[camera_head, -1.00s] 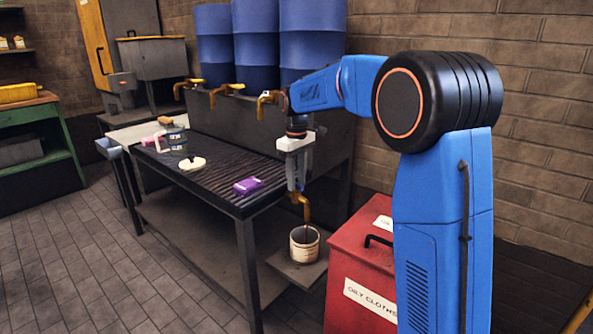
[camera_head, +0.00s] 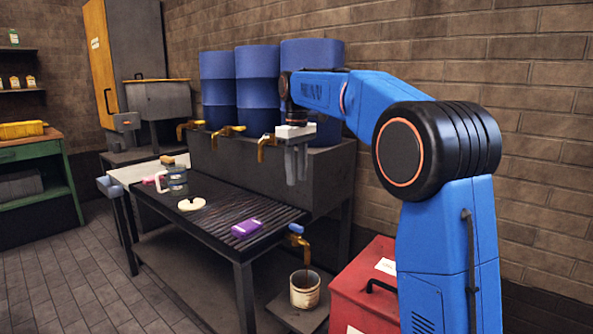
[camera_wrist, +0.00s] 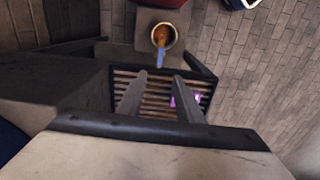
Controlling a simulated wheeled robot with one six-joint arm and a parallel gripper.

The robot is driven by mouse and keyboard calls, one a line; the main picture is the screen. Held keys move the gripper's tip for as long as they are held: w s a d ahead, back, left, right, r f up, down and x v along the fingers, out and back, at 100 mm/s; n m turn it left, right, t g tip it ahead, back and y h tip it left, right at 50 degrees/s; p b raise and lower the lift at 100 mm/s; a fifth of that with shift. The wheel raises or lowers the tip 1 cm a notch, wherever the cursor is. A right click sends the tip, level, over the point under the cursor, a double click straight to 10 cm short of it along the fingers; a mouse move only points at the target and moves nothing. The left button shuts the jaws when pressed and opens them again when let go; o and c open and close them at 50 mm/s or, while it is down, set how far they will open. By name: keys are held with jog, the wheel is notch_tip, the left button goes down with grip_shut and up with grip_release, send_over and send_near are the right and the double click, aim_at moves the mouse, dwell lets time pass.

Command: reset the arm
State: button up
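My gripper (camera_head: 297,182) hangs from my raised blue arm, pointing down above the right end of the slatted bench (camera_head: 245,252). Its two grey fingers stand apart with nothing between them. The wrist view also shows the parted fingers (camera_wrist: 159,78) from above. A brass tap with a blue handle (camera_head: 296,228) sits below the gripper at the bench's right end, clear of the fingers. The tap and its blue handle also show in the wrist view (camera_wrist: 161,58). A used tin (camera_head: 305,289) stands under the tap.
Three brass taps, one of them here (camera_head: 268,147), jut from the dark tank (camera_head: 228,170) behind my gripper. A purple block (camera_head: 245,228), a cream piece (camera_head: 191,204) and a jug (camera_head: 174,180) stand on the bench. A red bin (camera_head: 352,290) is beside my arm.

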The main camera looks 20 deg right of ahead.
jog(key=shift+r, duration=0.5)
jog(key=s+d+f+m+t, duration=0.1)
jog(key=s+d+f+m, duration=0.1)
jog(key=s, duration=0.9)
jog(key=s+d+f+m+t, duration=0.1)
jog(key=s+d+f, duration=0.15)
jog(key=s, duration=0.85)
jog(key=s+d+f+m+t, duration=0.1)
jog(key=s+f+m, duration=0.1)
jog(key=s+f, duration=0.6)
jog(key=s+d+f+m+t, duration=0.1)
jog(key=s+f+m, duration=0.1)
jog(key=s+f, duration=0.6)
jog(key=s, duration=0.5)
jog(key=shift+s+d+f+t, duration=0.2)
jog(key=shift+f+t, duration=0.15)
jog(key=shift+t, duration=0.05)
